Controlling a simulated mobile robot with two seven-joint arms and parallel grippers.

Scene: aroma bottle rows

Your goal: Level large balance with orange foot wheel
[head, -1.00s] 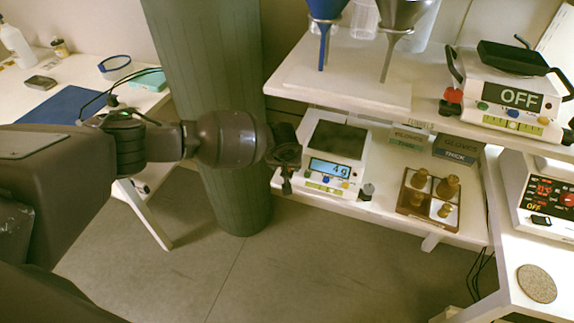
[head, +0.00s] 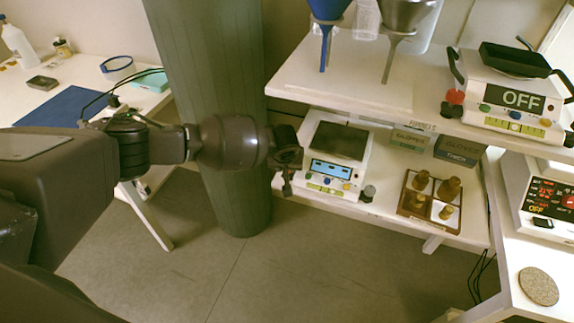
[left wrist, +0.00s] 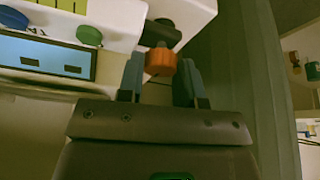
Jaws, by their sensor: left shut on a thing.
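The white balance (head: 362,160) with a dark square pan (head: 340,141) stands on the lower shelf. Its lit blue display (head: 331,170) shows small dark marks I cannot read; it also shows in the left wrist view (left wrist: 45,58). A yellow-green strip (head: 320,189) runs along its front. In the left wrist view the orange foot wheel (left wrist: 160,62) sits under the balance corner on a dark stem. My left gripper (left wrist: 160,80) is shut on the wheel, one finger on each side. In the head view my left gripper (head: 287,160) is beside the balance's left side and hides the wheel. My right gripper is not in view.
A grey foot knob (head: 368,193) is at the balance's right front. A wooden tray (head: 411,207) with brass weights stands to the right. Another balance reading OFF (head: 515,105) is on the upper shelf (head: 360,88), which overhangs. A green column (head: 215,60) stands behind my arm.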

